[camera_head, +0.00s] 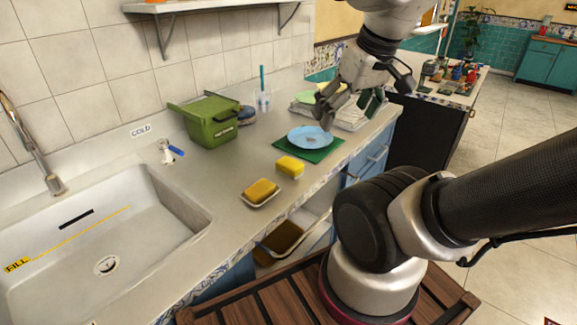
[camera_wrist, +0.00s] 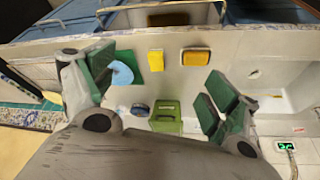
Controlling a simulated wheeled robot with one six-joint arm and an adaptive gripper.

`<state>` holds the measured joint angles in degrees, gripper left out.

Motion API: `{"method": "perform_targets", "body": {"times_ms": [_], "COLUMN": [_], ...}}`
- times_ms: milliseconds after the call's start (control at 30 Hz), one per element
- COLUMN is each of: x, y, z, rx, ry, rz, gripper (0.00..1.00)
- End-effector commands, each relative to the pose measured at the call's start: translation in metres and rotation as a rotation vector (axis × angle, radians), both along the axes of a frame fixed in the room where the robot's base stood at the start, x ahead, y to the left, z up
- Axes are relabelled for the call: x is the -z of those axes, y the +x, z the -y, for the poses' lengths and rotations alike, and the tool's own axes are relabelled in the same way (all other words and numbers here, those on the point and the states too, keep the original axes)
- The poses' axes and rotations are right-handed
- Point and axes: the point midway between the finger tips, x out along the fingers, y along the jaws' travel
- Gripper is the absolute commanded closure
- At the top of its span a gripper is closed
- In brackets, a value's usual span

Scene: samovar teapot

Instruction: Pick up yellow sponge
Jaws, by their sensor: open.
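A yellow sponge (camera_head: 290,167) lies on the grey counter near its front edge, beside a green mat (camera_head: 318,152) with a light blue plate (camera_head: 309,137) on it. A second, more orange-yellow sponge (camera_head: 261,190) sits on a small white dish to its left. In the wrist view the yellow sponge (camera_wrist: 156,60) and the orange one (camera_wrist: 196,56) lie beyond my fingers, near the middle. My gripper (camera_head: 350,103) is open and empty above the far part of the counter, behind the plate and apart from both sponges. In the wrist view its green-padded fingers (camera_wrist: 158,82) are spread wide.
A green bin (camera_head: 209,122), a cup holding a blue brush (camera_head: 263,98) and a dish rack (camera_head: 350,117) stand toward the back. The sink (camera_head: 100,235) is at left. A wall shelf (camera_head: 195,5) hangs above. An open drawer (camera_head: 290,243) lies below the counter front.

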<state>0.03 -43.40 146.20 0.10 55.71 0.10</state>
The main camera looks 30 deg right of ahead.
Motion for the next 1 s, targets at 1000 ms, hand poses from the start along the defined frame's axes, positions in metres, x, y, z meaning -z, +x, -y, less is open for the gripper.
{"method": "perform_targets", "body": {"times_ms": [1000], "x": [0.137], "y": [0.125], "z": [-0.015], "rx": [0.411], "ry": [0.051], "rz": [-0.472], "gripper": [0.08]}}
